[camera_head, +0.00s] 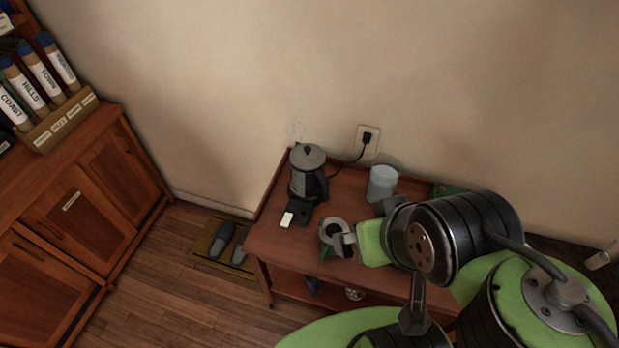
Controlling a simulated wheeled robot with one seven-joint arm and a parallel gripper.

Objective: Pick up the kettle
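The kettle (305,187), dark with a grey lid and upright, stands at the back left of a small wooden table. Its dark base shows below it, and a cord runs from it to a wall socket. My arm reaches in from the lower right. My gripper (337,240) seems to be the grey end of the arm, above the table's front, to the lower right of the kettle and apart from it. Its fingers cannot be made out clearly, so I cannot tell whether it is open or shut.
A pale cylindrical container (382,184) stands right of the kettle. A small white item (287,219) lies in front of the kettle. The socket (367,140) is on the wall behind. Slippers (222,240) lie on a mat left of the table. A wooden cabinet (75,208) stands far left.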

